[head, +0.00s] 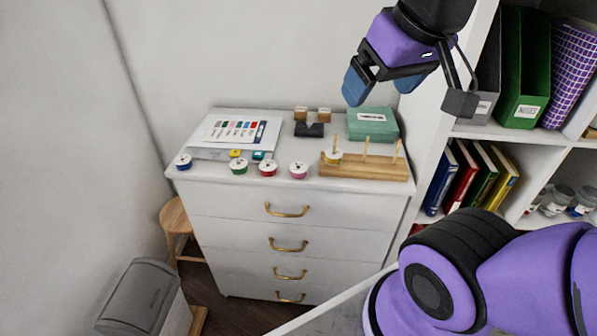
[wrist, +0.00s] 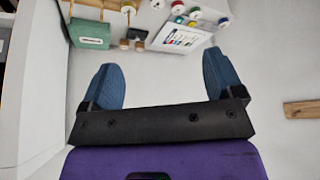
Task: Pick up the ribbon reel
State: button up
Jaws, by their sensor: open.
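Several ribbon reels stand along the front of the white cabinet top (head: 222,176): a blue reel (head: 183,161), a green reel (head: 238,166), a red reel (head: 268,168) and a pink reel (head: 299,170). A yellow-edged reel (head: 333,157) sits on the left peg of a wooden peg stand (head: 370,172). Some reels also show at the top edge of the wrist view, such as a red one (wrist: 177,8). My gripper (head: 382,84) is open and empty, high above the cabinet's back right. Its two blue fingers are wide apart in the wrist view (wrist: 162,65).
A green box (head: 372,124), a dark holder with wooden spools (head: 310,130) and papers with a colour card (head: 235,132) lie behind the reels. A white shelf with binders (head: 523,75) stands close at the right. A bin (head: 141,297) and stool (head: 174,215) stand left.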

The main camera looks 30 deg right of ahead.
jog(key=w+f+m+g, duration=0.2)
jog(key=w+f, duration=0.1)
jog(key=w, duration=0.7)
jog(key=m+g, duration=0.3)
jog(key=m, duration=0.2)
send_over(298, 167)
jog(key=s, duration=0.1)
notch_tip(298, 167, down, 29)
jog(key=shift+r, duration=0.1)
jog(key=shift+w+a+f, duration=0.1)
jog(key=shift+f, duration=1.2)
jog(key=shift+w+f, duration=0.1)
jog(key=shift+f, duration=1.2)
jog(key=shift+c, duration=0.2)
jog(key=c, duration=1)
